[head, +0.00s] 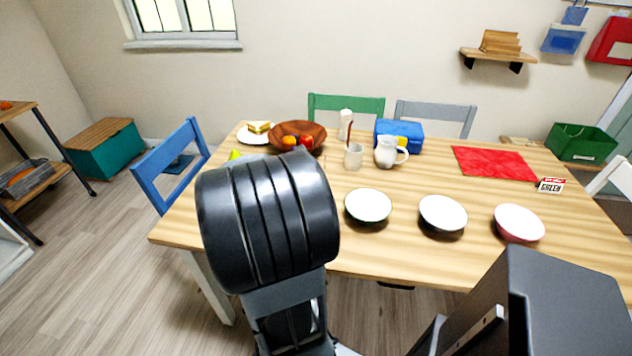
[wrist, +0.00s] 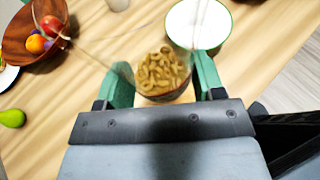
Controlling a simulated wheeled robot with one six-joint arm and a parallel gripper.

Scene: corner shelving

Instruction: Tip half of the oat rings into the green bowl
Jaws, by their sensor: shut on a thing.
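My gripper (wrist: 163,78) shows in the wrist view with its green fingers either side of a clear-looking container (wrist: 166,96), shut on it. Tan oat rings (wrist: 160,70) are inside the container. A white bowl with a green rim (wrist: 200,22) lies just beyond the container in the wrist view. It appears to be the leftmost of three bowls in the head view (head: 368,206), where its outside looks dark. My arm hides the gripper and container in the head view. I cannot tell how far the container is tilted.
A dark bowl (head: 443,215) and a pink bowl (head: 519,223) stand to the right on the wooden table (head: 330,255). A cup (head: 353,157), a white jug (head: 388,152) and a wooden fruit bowl (head: 312,132) stand behind.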

